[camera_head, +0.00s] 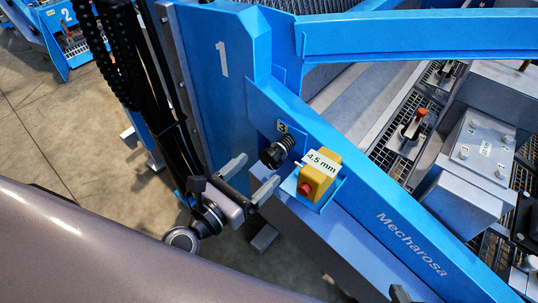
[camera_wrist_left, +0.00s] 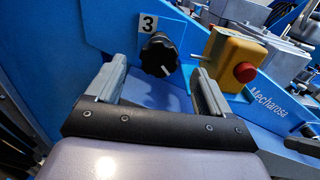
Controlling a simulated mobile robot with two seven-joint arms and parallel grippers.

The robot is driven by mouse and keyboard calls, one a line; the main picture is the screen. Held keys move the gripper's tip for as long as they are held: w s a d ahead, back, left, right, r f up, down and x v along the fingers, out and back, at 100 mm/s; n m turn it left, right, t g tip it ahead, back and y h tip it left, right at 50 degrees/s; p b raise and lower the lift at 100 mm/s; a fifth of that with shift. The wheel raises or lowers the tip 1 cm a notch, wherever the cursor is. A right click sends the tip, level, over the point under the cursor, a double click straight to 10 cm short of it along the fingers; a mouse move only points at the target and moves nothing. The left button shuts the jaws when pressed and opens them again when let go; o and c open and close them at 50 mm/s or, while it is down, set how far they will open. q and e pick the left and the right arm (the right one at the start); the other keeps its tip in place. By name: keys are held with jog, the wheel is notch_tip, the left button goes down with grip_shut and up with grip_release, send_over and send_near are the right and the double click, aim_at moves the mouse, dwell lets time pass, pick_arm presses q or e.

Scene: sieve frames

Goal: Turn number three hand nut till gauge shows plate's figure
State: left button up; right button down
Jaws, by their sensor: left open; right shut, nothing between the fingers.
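The number three hand nut is a black ribbed knob (camera_head: 277,152) on the blue frame. It also shows in the left wrist view (camera_wrist_left: 158,55), with a white mark low on its face. A "3" tag (camera_wrist_left: 148,23) sits beside it. A white plate reading "4.5 mm" (camera_head: 319,162) is at the top of a yellow box (camera_head: 325,179). My left gripper (camera_head: 258,172) is open and empty just short of the knob, with its fingers either side of it in the wrist view. My right gripper (camera_head: 400,293) barely shows at the bottom edge, shut. I can make out no gauge reading.
A red button (camera_wrist_left: 244,72) sticks out of the yellow box, close to my left gripper's right finger. The blue beam marked "Mecharosa" (camera_head: 412,244) slopes down to the right. A blue post marked "1" (camera_head: 222,60) stands behind. Bare floor (camera_head: 60,135) lies to the left.

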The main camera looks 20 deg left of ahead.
aim_at(268, 161)
pick_arm(q)
jog(key=shift+x, duration=2.55)
jog(key=shift+c, duration=0.3)
jog(key=c, duration=1)
